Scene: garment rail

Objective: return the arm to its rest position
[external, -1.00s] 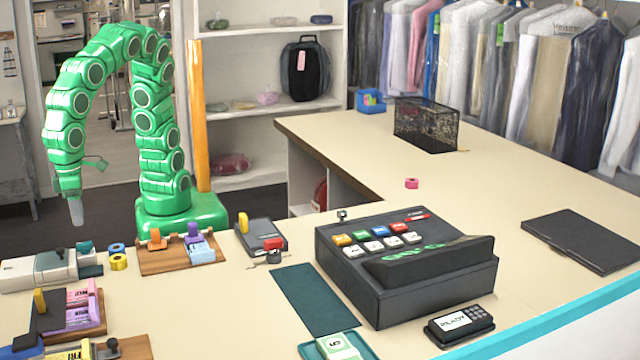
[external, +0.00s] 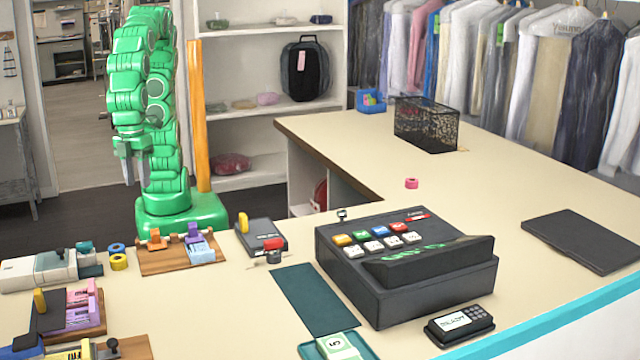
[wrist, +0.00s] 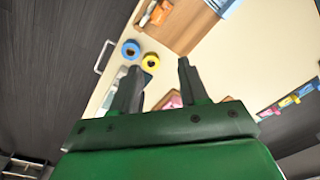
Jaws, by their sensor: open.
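My gripper (external: 128,165) hangs from my green arm at the left of the external view, pointing down in front of my arm's lower links. It is above the counter's height near the back left edge. In the wrist view my gripper (wrist: 160,85) shows two dark fingers spread apart with nothing between them. Beyond the fingers lie a blue tape roll (wrist: 131,49) and a yellow tape roll (wrist: 150,62) on the counter, both apart from the fingers.
The counter (external: 215,300) holds a wooden board (external: 150,263), a black cash register (external: 400,270), a card terminal (external: 460,325) and a mesh basket (external: 427,125). An orange post (external: 200,115) stands close beside my arm. The floor (external: 90,210) left of my arm is clear.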

